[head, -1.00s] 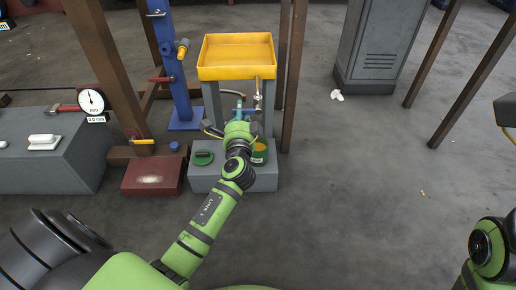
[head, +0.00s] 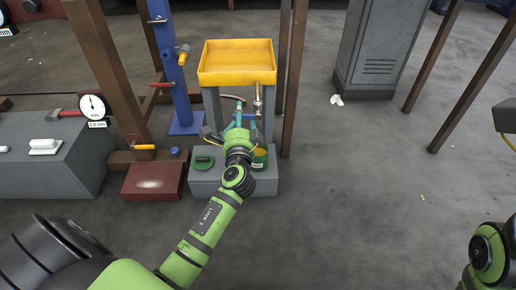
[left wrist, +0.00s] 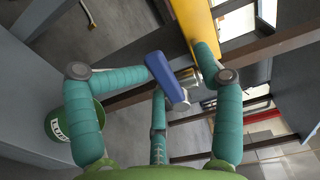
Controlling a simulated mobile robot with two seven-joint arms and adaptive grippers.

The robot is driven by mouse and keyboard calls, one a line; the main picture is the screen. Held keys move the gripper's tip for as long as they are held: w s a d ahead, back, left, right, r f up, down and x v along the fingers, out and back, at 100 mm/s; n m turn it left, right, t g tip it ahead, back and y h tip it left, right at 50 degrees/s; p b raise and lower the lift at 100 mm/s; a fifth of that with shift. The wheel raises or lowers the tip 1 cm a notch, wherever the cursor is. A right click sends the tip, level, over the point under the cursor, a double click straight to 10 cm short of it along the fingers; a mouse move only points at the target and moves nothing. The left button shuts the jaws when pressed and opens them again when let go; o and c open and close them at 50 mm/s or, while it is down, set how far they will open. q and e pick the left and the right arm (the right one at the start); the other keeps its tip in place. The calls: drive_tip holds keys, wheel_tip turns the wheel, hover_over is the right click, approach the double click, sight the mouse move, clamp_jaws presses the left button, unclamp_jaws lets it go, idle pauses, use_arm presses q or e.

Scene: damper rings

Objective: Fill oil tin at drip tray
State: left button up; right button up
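The yellow drip tray (head: 236,78) stands on grey legs, with a metal tap (head: 258,97) at its right front. The tap's blue handle (left wrist: 165,78) shows in the left wrist view. The green oil tin (head: 260,160) is on a grey block below the tray, partly hidden by my left arm. It also shows at the left of the wrist view (left wrist: 72,122). My left gripper (left wrist: 178,62) has its teal fingers apart on either side of the handle. The left fingertip is close to the handle; I cannot tell if it touches. My right gripper is not in view.
A green round lid-like piece (head: 203,163) lies on the grey block (head: 233,187) left of the tin. A dark red block (head: 152,183) and a blue post (head: 180,95) stand to the left. Brown posts flank the tray.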

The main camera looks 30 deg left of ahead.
use_arm(q)
drive_tip(key=shift+s+d, duration=0.25)
drive_tip(key=shift+s, duration=0.2)
drive_tip(key=v, duration=0.6)
idle(0.4)
